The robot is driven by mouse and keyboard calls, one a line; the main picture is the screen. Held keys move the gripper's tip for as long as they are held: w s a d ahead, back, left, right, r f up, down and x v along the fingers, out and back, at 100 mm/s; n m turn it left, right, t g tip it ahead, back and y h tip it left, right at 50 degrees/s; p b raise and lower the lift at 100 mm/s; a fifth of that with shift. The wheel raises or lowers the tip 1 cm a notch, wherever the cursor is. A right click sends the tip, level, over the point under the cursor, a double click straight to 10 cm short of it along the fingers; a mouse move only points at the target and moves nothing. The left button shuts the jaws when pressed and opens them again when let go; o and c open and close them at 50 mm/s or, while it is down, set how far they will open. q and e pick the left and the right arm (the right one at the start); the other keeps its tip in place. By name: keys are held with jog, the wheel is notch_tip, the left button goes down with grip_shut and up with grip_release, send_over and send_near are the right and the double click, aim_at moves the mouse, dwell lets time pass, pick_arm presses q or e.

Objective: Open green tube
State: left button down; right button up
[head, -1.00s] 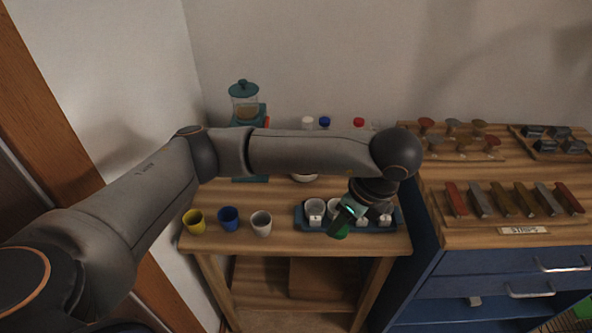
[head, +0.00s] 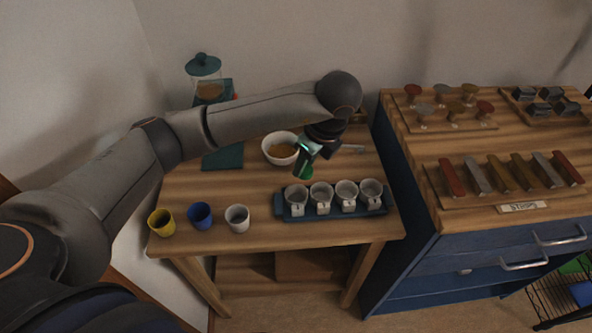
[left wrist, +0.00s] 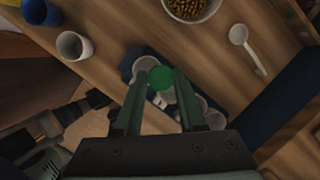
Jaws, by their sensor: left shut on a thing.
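My left gripper (head: 304,165) is over the table, behind the tray of white cups and next to the bowl. It is shut on a green tube (head: 307,172), seen as a small green piece at the fingertips. In the left wrist view the gripper (left wrist: 155,85) has the tube's round green top (left wrist: 160,78) between its two fingers. The lower part of the tube is hidden, so I cannot tell whether it has a separate cap.
A blue tray (head: 282,211) holds several white cups at the front. Yellow (head: 161,222), blue (head: 200,215) and white (head: 237,218) cups stand at left. A bowl of brown bits (head: 281,150) and a white spoon (left wrist: 244,43) lie behind. A blue cabinet (head: 440,262) adjoins the table.

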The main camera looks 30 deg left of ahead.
pick_arm(q)
jog(key=w+a+f, duration=0.1)
jog(key=f, duration=0.1)
jog(key=w+a+f, duration=0.1)
jog(key=w+f, duration=0.1)
jog(key=w+a+f, duration=0.1)
jog(key=f, duration=0.1)
jog(key=shift+w+a, duration=0.15)
jog(key=shift+a, duration=0.2)
notch_tip(320, 180, down, 3)
jog(key=shift+w+f, duration=0.1)
pick_arm(e)
jog(key=shift+w+r, duration=0.45)
jog(key=shift+r, duration=0.05)
pick_arm(q)
jog(key=c, duration=1)
grip_release()
jog(key=o, duration=0.5)
jog(key=shift+o, duration=0.2)
pick_arm(e)
jog(key=shift+s+f, duration=0.2)
jog(key=shift+s, duration=0.05)
